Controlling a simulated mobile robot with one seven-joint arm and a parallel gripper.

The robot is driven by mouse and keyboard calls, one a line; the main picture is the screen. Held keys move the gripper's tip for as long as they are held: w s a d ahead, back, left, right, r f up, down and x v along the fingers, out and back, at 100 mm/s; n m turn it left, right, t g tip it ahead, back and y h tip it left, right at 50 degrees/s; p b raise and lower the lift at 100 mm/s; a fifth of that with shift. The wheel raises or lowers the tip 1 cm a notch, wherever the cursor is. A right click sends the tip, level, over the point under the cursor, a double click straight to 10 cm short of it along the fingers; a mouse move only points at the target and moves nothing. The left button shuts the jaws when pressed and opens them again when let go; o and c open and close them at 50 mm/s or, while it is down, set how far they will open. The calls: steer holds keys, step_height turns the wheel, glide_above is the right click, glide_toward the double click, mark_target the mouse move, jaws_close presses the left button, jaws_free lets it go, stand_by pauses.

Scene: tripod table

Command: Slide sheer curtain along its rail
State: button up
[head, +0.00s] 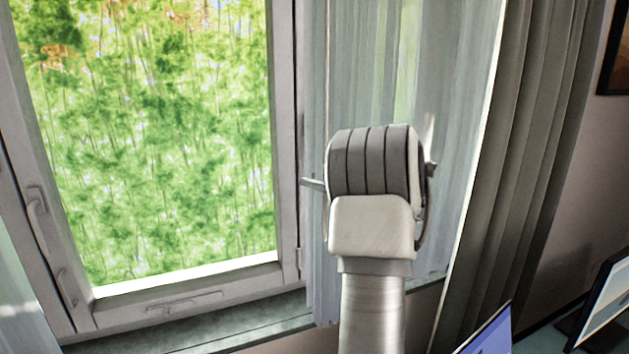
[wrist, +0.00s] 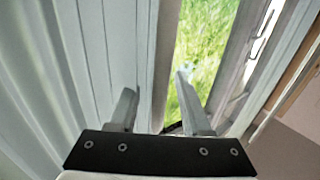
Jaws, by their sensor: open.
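The sheer curtain (head: 345,70) hangs in pale, see-through folds over the right part of the window in the head view. In the wrist view the curtain (wrist: 60,55) fills the left side, and its free edge lies between the two fingers as seen from the camera. My gripper (wrist: 156,85) is open, with one finger over the curtain and the other over the bright glass. I cannot tell whether the fingers touch the cloth. In the head view my own wrist hides most of the gripper; one finger shows at its left. The rail is out of view.
The window (head: 150,140) with its grey frame and handles is on the left, its glass uncovered. A heavier grey curtain (head: 525,150) hangs at the right. Below are a sill (head: 240,330) and monitors (head: 490,335) at lower right. A dark picture frame (head: 612,60) hangs at upper right.

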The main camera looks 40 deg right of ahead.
steer(key=b+v, duration=0.2)
steer(key=v, duration=1.4)
steer(key=shift+s, duration=0.3)
